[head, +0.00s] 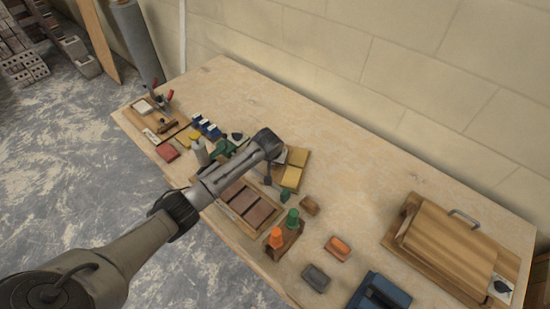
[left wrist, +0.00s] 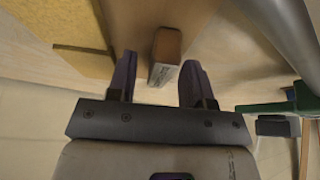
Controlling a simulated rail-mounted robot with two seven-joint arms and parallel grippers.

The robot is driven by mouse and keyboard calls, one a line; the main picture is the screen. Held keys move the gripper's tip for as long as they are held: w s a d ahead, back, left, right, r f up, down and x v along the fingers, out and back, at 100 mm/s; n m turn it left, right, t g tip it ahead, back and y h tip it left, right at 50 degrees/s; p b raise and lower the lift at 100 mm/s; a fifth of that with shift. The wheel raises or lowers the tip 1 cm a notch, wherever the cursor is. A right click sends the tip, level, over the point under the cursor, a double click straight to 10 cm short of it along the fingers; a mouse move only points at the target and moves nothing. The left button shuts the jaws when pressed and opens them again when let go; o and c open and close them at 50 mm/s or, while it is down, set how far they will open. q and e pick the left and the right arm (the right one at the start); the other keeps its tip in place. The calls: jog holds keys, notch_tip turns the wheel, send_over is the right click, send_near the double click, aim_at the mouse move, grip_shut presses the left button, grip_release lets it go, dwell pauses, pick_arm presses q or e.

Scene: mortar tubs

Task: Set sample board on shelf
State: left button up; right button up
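In the left wrist view my left gripper (left wrist: 159,82) has its two dark purple fingers spread apart. A small brown block with a pale, printed end (left wrist: 165,57) shows between and just beyond the fingertips; I see no contact. In the head view my left arm reaches over the workbench, its wrist beside two yellow panels (head: 291,178), and the fingers are hard to make out. A wooden tray with brown tiles (head: 237,211) lies partly under the arm. I cannot tell which piece is the sample board, and no shelf is clearly visible. My right gripper is out of view.
The workbench (head: 340,180) stands against a block wall. The bench's back middle is clear.

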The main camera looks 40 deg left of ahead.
pick_arm(q)
jog(key=p+v, duration=0.2)
jog(key=v, duration=0.9)
jog(key=shift+o, duration=0.4)
jog(key=shift+s+r, duration=0.2)
jog(key=shift+r, duration=0.35)
jog(key=shift+d, duration=0.1)
